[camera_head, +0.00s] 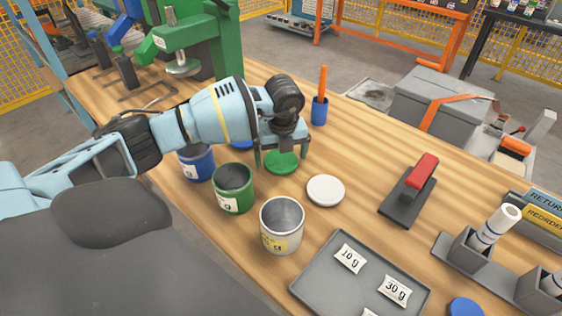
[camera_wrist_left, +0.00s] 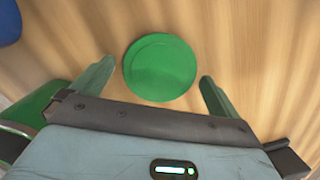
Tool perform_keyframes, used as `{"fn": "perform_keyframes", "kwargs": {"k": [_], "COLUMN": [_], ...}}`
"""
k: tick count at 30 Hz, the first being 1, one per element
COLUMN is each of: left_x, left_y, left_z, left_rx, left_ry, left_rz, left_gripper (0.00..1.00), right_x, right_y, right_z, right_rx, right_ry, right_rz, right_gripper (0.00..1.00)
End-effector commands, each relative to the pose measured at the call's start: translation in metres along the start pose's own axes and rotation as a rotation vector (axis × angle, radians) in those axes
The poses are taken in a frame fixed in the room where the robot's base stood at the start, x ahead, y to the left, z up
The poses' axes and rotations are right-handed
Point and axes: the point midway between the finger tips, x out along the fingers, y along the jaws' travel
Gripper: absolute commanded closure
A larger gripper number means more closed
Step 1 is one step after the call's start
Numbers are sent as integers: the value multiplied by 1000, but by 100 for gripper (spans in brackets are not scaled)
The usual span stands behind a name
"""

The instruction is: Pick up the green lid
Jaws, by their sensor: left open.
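The green lid (camera_head: 283,163) lies flat on the wooden table, behind the open green can (camera_head: 233,187). My left gripper (camera_head: 281,155) points down over the lid with its jaws open and nothing held. In the left wrist view the round green lid (camera_wrist_left: 160,68) shows between the two fingertips of my gripper (camera_wrist_left: 157,80), with a gap on each side. I cannot tell exactly how high the fingertips are above the table. My right gripper is not in view.
A white lid (camera_head: 325,190) lies right of the green lid. A blue can (camera_head: 197,163) and a white can (camera_head: 282,226) flank the green can. A blue cup (camera_head: 319,111) with an orange-handled tool stands behind. A grey tray (camera_head: 330,272) holds labelled packets.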

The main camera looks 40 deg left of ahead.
Motion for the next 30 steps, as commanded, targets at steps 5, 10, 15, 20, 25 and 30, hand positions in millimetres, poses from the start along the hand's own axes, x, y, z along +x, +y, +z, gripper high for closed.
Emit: {"fn": "perform_keyframes", "kwargs": {"k": [5,10,15,20,25,30], "left_x": [8,7,7,7,7,1], "left_y": [0,0,0,0,0,0], "left_z": [0,0,0,0,0,1], "left_rx": [0,0,0,0,0,0], "left_ry": [0,0,0,0,0,-1], "left_rz": [1,0,0,0,0,-2], "left_gripper": [0,1,24,40,40,40], "right_x": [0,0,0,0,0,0], "right_y": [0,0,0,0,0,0], "right_z": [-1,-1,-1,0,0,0], "right_rx": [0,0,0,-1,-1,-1], "right_ry": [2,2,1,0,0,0], "right_rz": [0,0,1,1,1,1], "right_gripper": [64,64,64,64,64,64]}}
